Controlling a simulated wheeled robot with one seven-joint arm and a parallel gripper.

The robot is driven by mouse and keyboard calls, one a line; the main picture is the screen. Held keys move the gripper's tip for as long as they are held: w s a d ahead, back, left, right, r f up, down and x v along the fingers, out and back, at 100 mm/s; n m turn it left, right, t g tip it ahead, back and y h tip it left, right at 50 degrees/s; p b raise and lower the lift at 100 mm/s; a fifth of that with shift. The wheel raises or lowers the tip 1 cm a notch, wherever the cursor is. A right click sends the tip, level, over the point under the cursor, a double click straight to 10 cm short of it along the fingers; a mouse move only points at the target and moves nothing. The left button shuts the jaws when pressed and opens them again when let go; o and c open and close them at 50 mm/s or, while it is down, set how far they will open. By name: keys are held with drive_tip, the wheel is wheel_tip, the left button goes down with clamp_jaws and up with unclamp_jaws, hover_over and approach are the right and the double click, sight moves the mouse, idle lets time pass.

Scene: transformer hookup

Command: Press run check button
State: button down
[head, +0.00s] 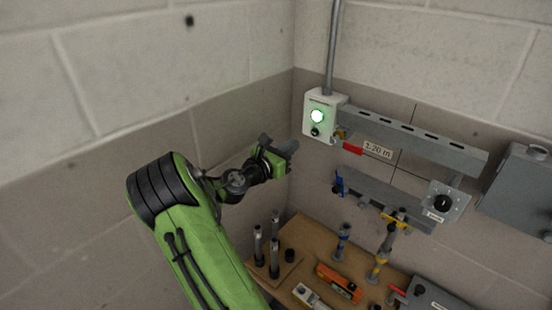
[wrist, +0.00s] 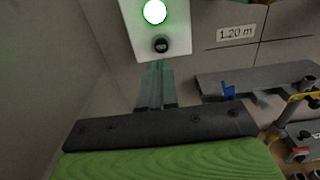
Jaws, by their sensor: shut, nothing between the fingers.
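A white control box (head: 322,105) is fixed to the wall near the corner. It carries a lit green lamp (head: 316,116) with a small black button (head: 315,132) below it. In the wrist view the box (wrist: 180,30) is at the top, with the glowing lamp (wrist: 155,11) and the black button (wrist: 160,45) under it. My gripper (head: 292,147) is shut and empty, to the left of the box and a little lower in the head view. In the wrist view my gripper (wrist: 155,72) points up toward the button. I cannot tell whether the fingertips touch it.
A wooden bench (head: 310,245) holds upright posts, an orange meter (head: 339,283) and other parts. A grey cabinet (head: 520,190) is at right.

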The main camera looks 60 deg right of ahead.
drive_tip(key=a, duration=0.3)
drive_tip(key=w+a, duration=0.1)
drive_tip(key=shift+a+f, duration=0.3)
drive_tip(key=shift+a, duration=0.05)
drive_tip(key=shift+a, duration=0.1)
idle(0.4)
